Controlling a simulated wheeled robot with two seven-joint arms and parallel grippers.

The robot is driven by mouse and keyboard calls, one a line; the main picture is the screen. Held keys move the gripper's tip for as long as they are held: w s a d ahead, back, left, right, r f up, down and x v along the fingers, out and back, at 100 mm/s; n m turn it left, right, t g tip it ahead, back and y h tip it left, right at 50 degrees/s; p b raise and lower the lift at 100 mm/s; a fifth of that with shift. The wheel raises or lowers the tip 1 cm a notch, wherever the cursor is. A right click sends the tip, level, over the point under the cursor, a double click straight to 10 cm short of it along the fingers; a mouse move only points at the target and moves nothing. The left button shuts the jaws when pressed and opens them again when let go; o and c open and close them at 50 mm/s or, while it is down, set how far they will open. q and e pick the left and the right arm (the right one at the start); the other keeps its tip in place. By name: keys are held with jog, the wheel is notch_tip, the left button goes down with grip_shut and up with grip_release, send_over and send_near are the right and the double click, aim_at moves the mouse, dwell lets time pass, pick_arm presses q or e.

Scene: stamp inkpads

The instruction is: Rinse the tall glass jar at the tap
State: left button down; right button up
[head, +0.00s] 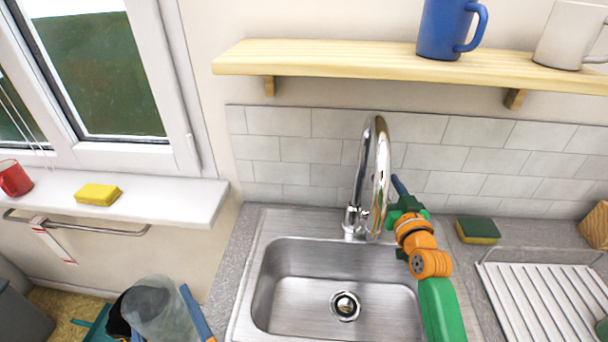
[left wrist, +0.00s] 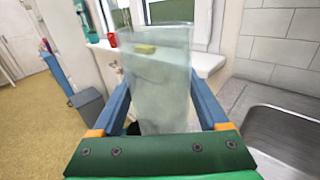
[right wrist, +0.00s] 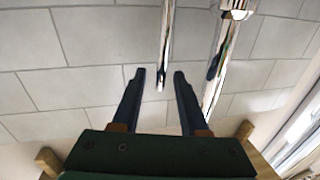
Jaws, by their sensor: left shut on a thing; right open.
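The tall glass jar (head: 158,308) is clear and shows at the bottom left of the head view, left of the sink. My left gripper (left wrist: 162,95) is shut around its sides, and the jar fills the space between the fingers in the left wrist view. The chrome tap (head: 381,165) arches over the back of the sink, with no water visible from it. My right gripper (head: 399,187) is open just right of the tap. In the right wrist view, a thin chrome rod of the tap (right wrist: 166,40) ends between the fingertips; contact is unclear.
The steel sink (head: 290,262) is empty. A green-yellow sponge (head: 478,230) and a white dish rack (head: 535,300) are right of it. A windowsill (head: 160,205) at left holds a yellow sponge (head: 97,194) and a red mug (head: 14,178). A wooden shelf (head: 330,56) hangs above.

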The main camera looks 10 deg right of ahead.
grip_shut()
dwell(1.4)
pick_arm(q)
notch_tip(320, 180, down, 3)
jog(key=b, duration=0.3)
pick_arm(e)
jog(key=shift+s+a+f+t, duration=0.15)
jog(key=shift+s+f+t, duration=0.3)
jog(key=shift+s+t, duration=0.15)
pick_arm(q)
jog(key=shift+f, duration=0.1)
pick_arm(e)
jog(key=shift+s+r, duration=0.1)
jog(key=shift+r, duration=0.3)
